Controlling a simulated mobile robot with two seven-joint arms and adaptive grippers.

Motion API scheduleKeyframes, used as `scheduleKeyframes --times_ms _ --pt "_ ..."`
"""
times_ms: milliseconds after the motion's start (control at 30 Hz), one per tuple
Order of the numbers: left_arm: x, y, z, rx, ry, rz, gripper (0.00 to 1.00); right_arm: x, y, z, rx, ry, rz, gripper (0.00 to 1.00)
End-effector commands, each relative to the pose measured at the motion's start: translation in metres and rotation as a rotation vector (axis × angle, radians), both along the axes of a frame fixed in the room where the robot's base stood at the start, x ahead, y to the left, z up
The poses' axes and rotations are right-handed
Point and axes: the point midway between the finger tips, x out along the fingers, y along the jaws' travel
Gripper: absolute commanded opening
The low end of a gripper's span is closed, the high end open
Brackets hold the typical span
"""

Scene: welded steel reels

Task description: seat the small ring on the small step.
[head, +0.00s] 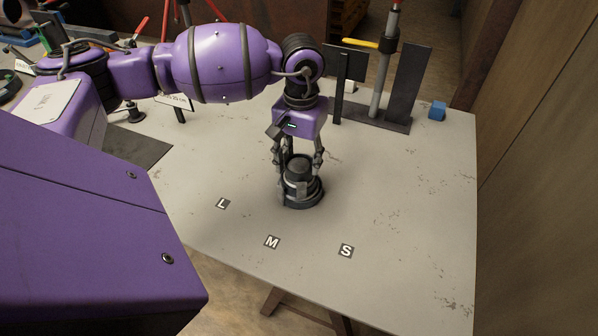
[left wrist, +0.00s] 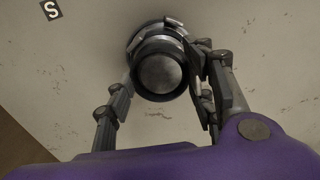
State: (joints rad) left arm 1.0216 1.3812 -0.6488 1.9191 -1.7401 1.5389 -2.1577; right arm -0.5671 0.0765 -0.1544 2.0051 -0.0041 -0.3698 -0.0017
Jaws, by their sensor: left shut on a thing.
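A dark stepped round piece (head: 300,167) stands upright on the grey table, with a wide ring-like base (head: 303,203) at its foot. My left gripper (head: 301,185) points straight down over it, with its fingers on both sides of its upper part. In the left wrist view, the round dark top (left wrist: 160,72) lies between the fingers, and a lighter rim shows behind it. The gripper is shut on a ring at the piece, but the fingers hide most of it. I cannot tell whether the ring rests on the small step. My right gripper is not in view.
Printed marks L (head: 222,203), M (head: 272,242) and S (head: 346,251) lie bare on the table (head: 410,215). A metal stand with upright plates (head: 405,85) and a blue block (head: 437,110) are at the back right. The table's right side is clear.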

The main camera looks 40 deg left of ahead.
Motion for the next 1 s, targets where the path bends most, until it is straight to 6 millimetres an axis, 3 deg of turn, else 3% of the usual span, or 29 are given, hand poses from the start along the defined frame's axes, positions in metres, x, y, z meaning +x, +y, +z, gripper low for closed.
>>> scheduleKeyframes --times_ms 400,433,567,1000 --pt "0.0011 -0.0078 0.0008 -0.014 -0.004 -0.007 0.18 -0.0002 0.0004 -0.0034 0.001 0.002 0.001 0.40" --pt "0.0012 -0.0078 0.0009 -0.014 -0.004 -0.007 0.54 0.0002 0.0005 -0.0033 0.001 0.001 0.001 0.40" --pt "0.0012 -0.0069 0.0009 -0.012 -0.004 -0.006 0.71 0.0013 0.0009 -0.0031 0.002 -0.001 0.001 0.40" --pt "0.0005 -0.0034 0.0002 -0.004 -0.001 -0.002 0.72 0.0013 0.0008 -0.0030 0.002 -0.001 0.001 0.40"
